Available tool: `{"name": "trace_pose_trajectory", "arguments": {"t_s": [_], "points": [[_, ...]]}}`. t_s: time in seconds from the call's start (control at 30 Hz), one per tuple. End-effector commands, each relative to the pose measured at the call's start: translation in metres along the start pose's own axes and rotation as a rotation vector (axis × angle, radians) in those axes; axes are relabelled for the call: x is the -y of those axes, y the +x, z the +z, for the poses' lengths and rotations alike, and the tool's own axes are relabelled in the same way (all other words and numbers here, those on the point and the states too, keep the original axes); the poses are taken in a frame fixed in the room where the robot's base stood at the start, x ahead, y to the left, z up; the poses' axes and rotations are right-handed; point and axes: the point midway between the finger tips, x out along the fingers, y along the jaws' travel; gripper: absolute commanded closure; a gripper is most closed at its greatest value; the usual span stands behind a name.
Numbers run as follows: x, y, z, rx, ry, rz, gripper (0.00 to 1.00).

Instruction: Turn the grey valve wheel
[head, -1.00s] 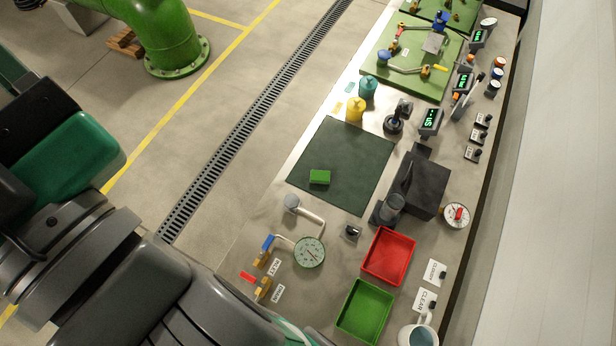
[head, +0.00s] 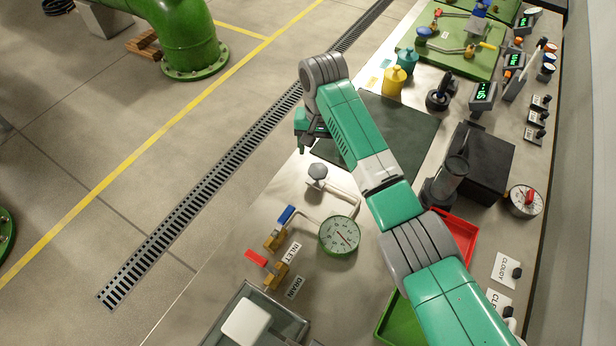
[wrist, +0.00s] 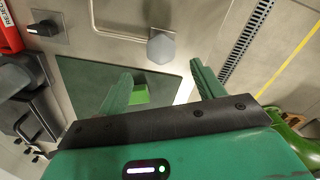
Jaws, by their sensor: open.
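The grey valve wheel (head: 317,171) is a small faceted knob on a bent pale pipe, at the bench's left edge, upright on the steel top. In the wrist view the wheel (wrist: 161,47) lies just beyond and between my fingertips, apart from them. My gripper (head: 303,148) is just behind the wheel in the head view, at the far end of my green arm, partly hidden by the wrist. In the wrist view my gripper (wrist: 161,76) has its two green fingers spread with nothing between them.
A pressure gauge (head: 339,236), a blue-handled inlet valve (head: 284,217) and a red-handled drain valve (head: 262,262) stand close by. The red tray (head: 462,236) and green tray (head: 391,322) are under my arm.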

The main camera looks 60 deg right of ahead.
Motion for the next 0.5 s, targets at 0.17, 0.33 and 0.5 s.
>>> {"name": "trace_pose_trajectory", "arguments": {"t_s": [0.17, 0.33, 0.5], "points": [[0.001, 0.018, 0.001, 0.000, -0.002, -0.001, 0.33], [0.001, 0.051, 0.000, -0.003, -0.003, -0.001, 0.33], [0.002, 0.072, 0.000, -0.003, -0.004, -0.002, 0.33]]}}
